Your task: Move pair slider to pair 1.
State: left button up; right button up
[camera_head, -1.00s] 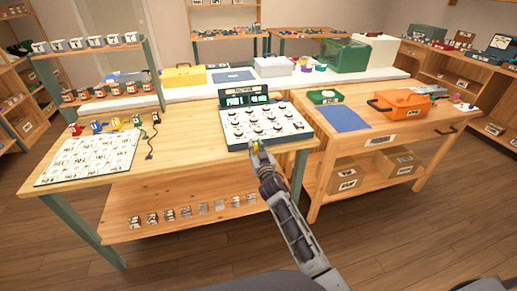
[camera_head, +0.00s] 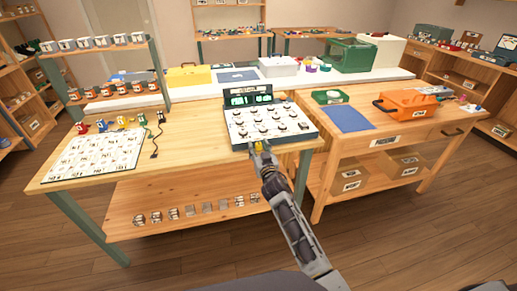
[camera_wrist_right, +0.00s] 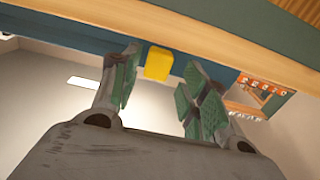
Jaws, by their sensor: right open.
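The dial device (camera_head: 270,126), a pale panel with several dark knobs and a raised dark display (camera_head: 249,99) with green screens, sits at the front right of the near table. A small yellow slider knob (camera_head: 258,147) is at its front edge. My right gripper (camera_head: 262,156) is at that front edge, close to the knob. In the right wrist view, the yellow knob (camera_wrist_right: 159,62) appears between the open green-padded fingers (camera_wrist_right: 160,84), against a dark teal face. I cannot tell whether either finger touches it. The slider's pair markings are too small to read. My left gripper is not in view.
A white card sheet (camera_head: 95,153) and several small coloured figures lie left on the wooden table (camera_head: 185,150). A blue mat (camera_head: 341,118) and an orange toolbox (camera_head: 407,103) are on the right table. Small blocks line the lower shelf. Wood is clear left of the device.

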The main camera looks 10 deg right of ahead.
jog(key=shift+s+d, duration=0.1)
jog(key=shift+s, duration=3.65)
